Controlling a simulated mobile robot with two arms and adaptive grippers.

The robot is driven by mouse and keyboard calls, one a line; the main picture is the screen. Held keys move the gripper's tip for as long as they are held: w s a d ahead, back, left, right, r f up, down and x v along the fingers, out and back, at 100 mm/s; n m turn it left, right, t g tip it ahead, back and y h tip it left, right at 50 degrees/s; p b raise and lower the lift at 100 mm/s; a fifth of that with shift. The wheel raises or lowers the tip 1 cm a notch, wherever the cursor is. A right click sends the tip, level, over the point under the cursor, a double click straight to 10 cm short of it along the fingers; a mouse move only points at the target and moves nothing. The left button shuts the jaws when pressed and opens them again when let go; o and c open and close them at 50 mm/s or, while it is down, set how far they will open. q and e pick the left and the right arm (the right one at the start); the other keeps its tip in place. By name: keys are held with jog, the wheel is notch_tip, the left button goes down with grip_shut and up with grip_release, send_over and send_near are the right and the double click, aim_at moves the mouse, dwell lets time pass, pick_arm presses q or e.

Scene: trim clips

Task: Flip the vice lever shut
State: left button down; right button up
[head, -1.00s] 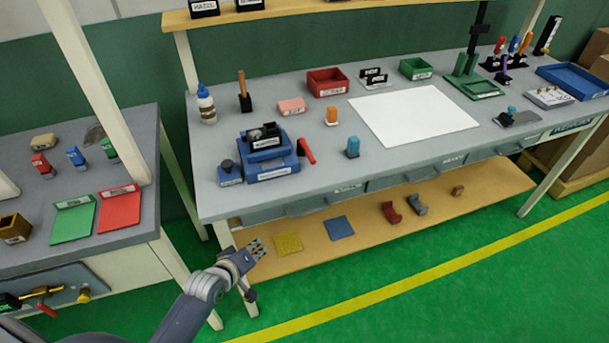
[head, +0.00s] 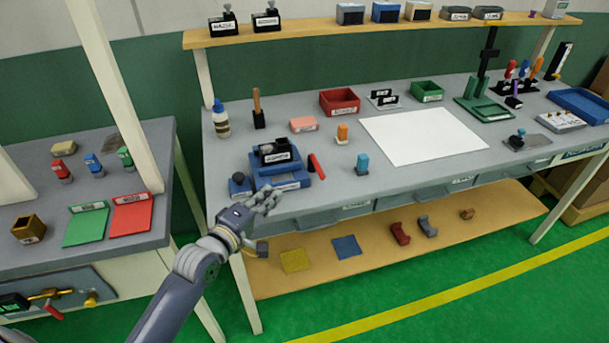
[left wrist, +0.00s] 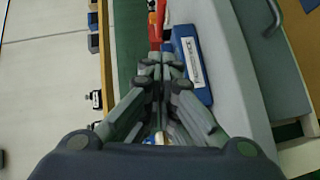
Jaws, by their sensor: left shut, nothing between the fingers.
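The vice (head: 277,165) is a blue block with a black top part and a white label, near the left front of the main bench. Its red lever (head: 317,166) stands tilted at its right side. My left gripper (head: 272,197) is shut and empty, in front of the vice near the bench's front edge and apart from it. In the left wrist view the shut fingers (left wrist: 160,75) point toward the blue vice base (left wrist: 192,62) and a red part (left wrist: 157,22), likely the lever. My right gripper is not in view.
A small blue block with a black knob (head: 240,186) stands left of the vice. A blue-topped piece (head: 362,164) stands to its right. A white sheet (head: 424,137) covers the bench middle. A shelf (head: 375,248) lies below, and a second bench (head: 90,255) stands at left.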

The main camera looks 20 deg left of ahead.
pick_arm(q)
jog(key=shift+r, duration=0.15)
jog(key=shift+w, duration=0.15)
jog(key=p+x, duration=0.1)
jog(key=x, duration=0.8)
jog(key=shift+w, duration=0.15)
jog(key=w+d, duration=0.1)
jog(key=w+d+p, duration=0.1)
jog(key=shift+w+d+f, duration=0.1)
jog(key=shift+d+f, duration=0.2)
jog(key=shift+f, duration=0.1)
jog(key=shift+w+d+f, duration=0.15)
jog(key=shift+w+d, duration=0.05)
jog(key=shift+d, duration=0.25)
